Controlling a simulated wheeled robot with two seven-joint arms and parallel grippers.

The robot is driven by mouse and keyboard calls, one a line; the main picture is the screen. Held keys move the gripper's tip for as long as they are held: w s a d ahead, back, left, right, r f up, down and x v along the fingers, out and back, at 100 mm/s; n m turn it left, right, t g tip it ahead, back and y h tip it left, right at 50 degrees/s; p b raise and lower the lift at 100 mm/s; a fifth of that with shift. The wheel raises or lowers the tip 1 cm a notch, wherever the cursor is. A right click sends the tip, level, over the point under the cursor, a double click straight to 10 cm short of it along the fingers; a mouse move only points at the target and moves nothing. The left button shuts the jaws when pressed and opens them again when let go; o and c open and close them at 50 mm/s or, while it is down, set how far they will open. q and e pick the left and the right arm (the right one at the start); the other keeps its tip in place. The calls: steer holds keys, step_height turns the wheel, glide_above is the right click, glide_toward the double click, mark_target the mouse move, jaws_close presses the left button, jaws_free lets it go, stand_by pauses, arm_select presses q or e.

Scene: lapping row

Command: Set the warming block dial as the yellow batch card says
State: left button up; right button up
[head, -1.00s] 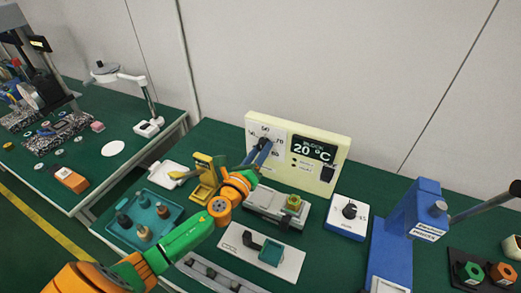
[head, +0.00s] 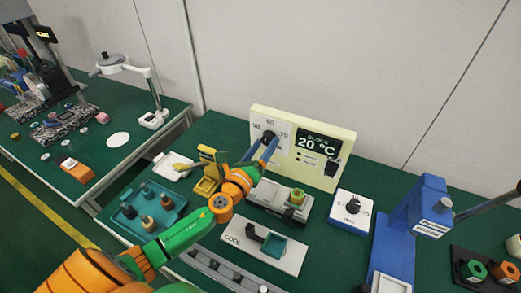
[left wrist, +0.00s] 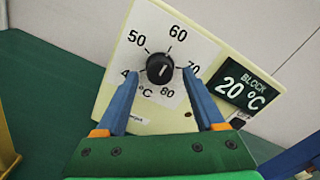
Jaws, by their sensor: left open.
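The warming block panel (head: 291,171) is a cream box at the back of the bench, with a display reading "BLOCK 20 °C" (head: 318,146). Its black dial (left wrist: 160,68) sits on a white scale marked 40 to 80 °C. A pale pointer line shows on the knob, but I cannot read its setting exactly. My left gripper (left wrist: 160,74) is open, with one blue finger on each side of the dial; I cannot tell whether they touch it. It also shows at the panel in the head view (head: 266,148). No readable yellow batch card shows. My right gripper is not in view.
A yellow stand (head: 208,184) is left of my gripper. A metal block with a yellow-green nut (head: 297,196) and a white "COOL" plate (head: 285,265) lie in front of the panel. A white box with a black knob (head: 348,217) and a blue press (head: 415,220) stand right.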

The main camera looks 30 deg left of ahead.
arm_select(q)
steer(key=s, duration=0.6)
steer(key=shift+d+b, duration=0.15)
steer(key=shift+b, duration=0.15)
